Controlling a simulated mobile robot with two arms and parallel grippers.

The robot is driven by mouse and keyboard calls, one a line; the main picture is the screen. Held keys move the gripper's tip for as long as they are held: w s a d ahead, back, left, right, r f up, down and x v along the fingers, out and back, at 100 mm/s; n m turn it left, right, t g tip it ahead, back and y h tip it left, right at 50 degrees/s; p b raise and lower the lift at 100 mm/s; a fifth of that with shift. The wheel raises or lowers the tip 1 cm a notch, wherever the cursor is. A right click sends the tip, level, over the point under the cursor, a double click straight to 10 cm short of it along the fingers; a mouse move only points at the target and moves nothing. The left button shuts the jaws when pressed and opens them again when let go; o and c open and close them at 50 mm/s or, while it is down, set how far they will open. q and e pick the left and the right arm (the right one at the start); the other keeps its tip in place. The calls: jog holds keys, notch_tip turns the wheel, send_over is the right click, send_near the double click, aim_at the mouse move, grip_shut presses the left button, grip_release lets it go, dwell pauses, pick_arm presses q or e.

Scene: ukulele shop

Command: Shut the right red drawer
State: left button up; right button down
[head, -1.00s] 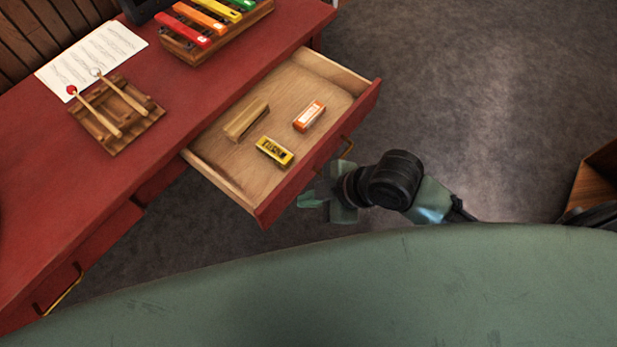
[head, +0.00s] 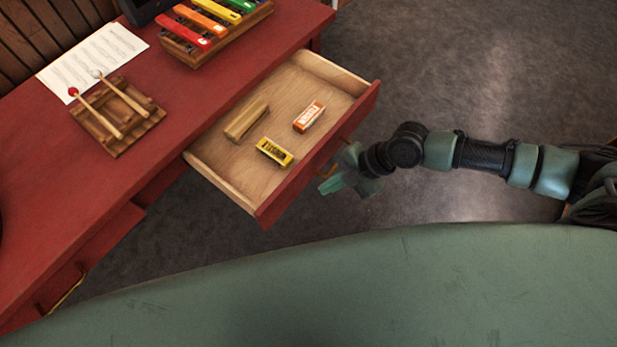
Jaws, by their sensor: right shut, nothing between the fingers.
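The right red drawer (head: 318,157) stands pulled out from the red desk (head: 60,200). My right gripper (head: 332,184) is shut and empty. It is just in front of the drawer's front panel, near the handle; I cannot tell whether it touches. My left gripper is not in view.
On the desk are a colourful xylophone (head: 211,27), a music sheet (head: 92,62) and two mallets on a wooden rack (head: 118,115). Grey floor (head: 450,60) lies open to the right of the desk.

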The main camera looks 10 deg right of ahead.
aim_at(296, 188)
jog(key=w+a+f, duration=0.1)
jog(key=a, duration=0.1)
jog(key=w+a+f+p, duration=0.1)
jog(key=w+a, duration=0.1)
jog(key=shift+w+a+f, duration=0.1)
jog(key=shift+w+f, duration=0.05)
jog(key=shift+w, duration=0.1)
